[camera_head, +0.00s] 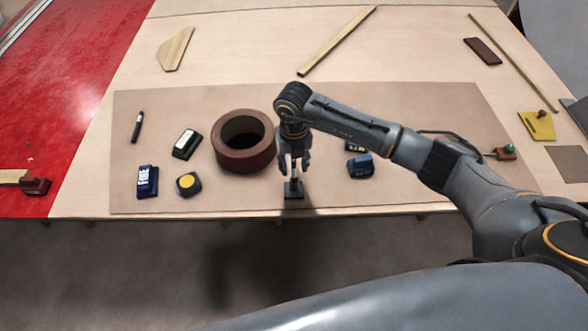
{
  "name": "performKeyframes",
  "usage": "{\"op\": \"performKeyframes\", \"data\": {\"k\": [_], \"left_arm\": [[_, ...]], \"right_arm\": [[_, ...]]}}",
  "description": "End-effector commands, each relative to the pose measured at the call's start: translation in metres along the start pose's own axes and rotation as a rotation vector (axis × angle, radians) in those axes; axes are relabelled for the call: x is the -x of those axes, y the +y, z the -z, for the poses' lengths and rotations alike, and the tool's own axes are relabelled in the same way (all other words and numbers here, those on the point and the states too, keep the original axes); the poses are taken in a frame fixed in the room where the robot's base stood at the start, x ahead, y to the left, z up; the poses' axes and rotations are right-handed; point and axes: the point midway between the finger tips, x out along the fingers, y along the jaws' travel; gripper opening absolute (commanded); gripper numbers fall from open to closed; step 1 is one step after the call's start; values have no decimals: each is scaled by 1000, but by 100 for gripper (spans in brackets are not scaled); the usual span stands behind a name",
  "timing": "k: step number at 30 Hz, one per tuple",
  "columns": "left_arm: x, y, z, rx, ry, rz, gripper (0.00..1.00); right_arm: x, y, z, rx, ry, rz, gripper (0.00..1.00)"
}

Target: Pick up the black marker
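A slim black marker (137,127) with a pale band lies on the left part of the brown mat (330,105), tilted slightly from upright in the picture. My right gripper (294,168) points down over the mat's front middle, well to the right of the marker. Its two fingers look apart, above a small dark block (293,190) near the mat's front edge. I cannot tell whether they touch the block. My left gripper is not in view.
A brown tape roll (232,160) stands between the marker and my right gripper. A green-and-white block (187,143), a dark blue block (148,182) and a tape measure (188,184) lie near the marker. A blue item (361,166) lies right of my gripper.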

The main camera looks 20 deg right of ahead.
Motion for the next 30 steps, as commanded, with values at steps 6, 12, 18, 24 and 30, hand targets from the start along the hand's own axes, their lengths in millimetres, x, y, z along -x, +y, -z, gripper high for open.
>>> {"op": "performKeyframes", "data": {"k": [6, 12, 18, 24, 30], "left_arm": [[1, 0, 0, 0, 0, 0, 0], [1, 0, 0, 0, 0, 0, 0], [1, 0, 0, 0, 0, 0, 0], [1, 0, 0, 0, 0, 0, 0], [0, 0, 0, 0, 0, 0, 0]], "right_arm": [[-7, 0, 0, 2, -1, 0, 39], [-6, 0, 0, 1, -1, 0, 17], [-6, 0, 0, 1, -1, 0, 0], [-6, 0, 0, 1, -1, 0, 0], [0, 0, -1, 0, -2, 0, 0]]}}
